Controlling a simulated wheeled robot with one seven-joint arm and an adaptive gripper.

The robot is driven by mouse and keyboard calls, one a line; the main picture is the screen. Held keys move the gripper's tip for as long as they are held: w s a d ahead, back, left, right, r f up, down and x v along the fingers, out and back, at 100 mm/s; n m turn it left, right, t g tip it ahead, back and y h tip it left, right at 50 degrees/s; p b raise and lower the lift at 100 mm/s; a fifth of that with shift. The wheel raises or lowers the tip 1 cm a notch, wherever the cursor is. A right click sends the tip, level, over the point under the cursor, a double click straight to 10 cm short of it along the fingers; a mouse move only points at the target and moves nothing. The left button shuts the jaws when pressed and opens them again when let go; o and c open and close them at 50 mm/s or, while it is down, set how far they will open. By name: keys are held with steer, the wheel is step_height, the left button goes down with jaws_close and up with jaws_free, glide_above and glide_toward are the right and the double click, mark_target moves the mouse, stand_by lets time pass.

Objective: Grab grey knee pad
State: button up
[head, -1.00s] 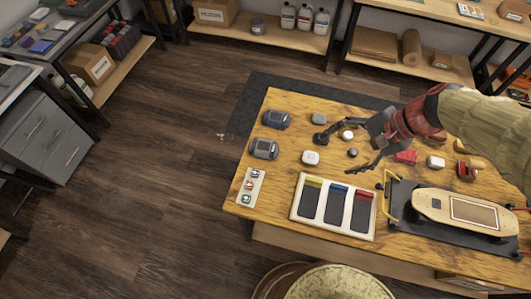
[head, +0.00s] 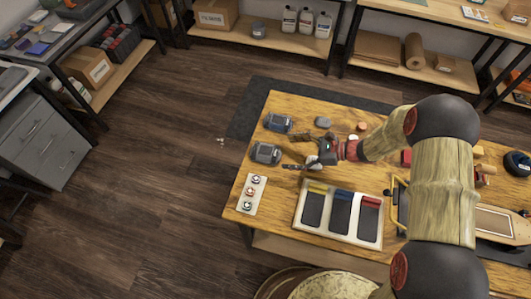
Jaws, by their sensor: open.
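A grey knee pad (head: 264,153) lies on the left side of the wooden table in the head view. A second, bluer pad (head: 277,123) lies just behind it. My gripper (head: 291,152) is open, its fingers pointing left and spread apart. It is just right of the grey pad, with a small gap showing between them in the picture. Nothing shows between the fingers. The height of the fingers above the table is hard to tell.
A tray (head: 378,245) with coloured-top dark panels and a card with several round buttons (head: 250,194) lie nearer the front. A small grey block (head: 322,121) sits behind my gripper. A skateboard (head: 495,224) is at the right, partly hidden by my arm.

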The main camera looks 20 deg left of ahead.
mark_target(271, 151)
steer(key=b+x, duration=0.2)
steer(key=x, duration=0.5)
steer(key=shift+w+f, duration=0.2)
steer(key=shift+f, duration=0.05)
steer(key=shift+r, duration=0.1)
steer(key=shift+c, duration=0.4)
steer(key=c, duration=1.1)
steer(key=shift+c, duration=0.7)
